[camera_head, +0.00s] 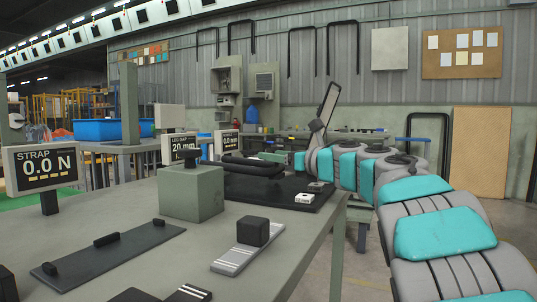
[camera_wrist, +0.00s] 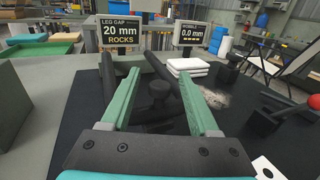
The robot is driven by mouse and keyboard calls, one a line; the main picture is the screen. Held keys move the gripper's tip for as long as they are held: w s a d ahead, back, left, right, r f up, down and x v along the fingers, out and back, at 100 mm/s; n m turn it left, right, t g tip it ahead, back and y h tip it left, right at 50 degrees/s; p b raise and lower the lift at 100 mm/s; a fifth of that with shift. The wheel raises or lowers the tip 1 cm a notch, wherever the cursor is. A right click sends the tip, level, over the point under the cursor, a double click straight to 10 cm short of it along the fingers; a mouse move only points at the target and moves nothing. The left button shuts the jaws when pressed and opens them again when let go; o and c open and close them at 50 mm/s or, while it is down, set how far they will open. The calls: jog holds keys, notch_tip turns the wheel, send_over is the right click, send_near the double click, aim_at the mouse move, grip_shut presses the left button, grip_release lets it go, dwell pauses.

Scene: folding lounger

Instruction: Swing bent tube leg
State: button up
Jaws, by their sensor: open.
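The bent tube leg (camera_head: 250,165) is a thick black tube lying low over a dark mat on the bench. In the wrist view, black tube lengths (camera_wrist: 168,72) run between and behind my fingers, with a dark round knob (camera_wrist: 158,92) nearer. My gripper (camera_wrist: 160,72) has two green fingers spread wide, with nothing clamped between them. In the head view my gripper is small, just right of the tube; its fingertips are hard to make out. The leg gap display (camera_wrist: 119,35) reads 20 mm and "ROCKS". Whether a finger touches the tube cannot be told.
A wobble display (camera_wrist: 190,34) reads 0.0 mm; a strap display (camera_head: 42,168) reads 0.0 N. A grey-green block with a knob (camera_head: 190,192) stands left of the mat. White pads (camera_wrist: 188,67) lie beyond my right finger. A red-knobbed lever (camera_wrist: 311,102) is at right.

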jog(key=shift+x, duration=1.45)
grip_shut()
dwell(0.4)
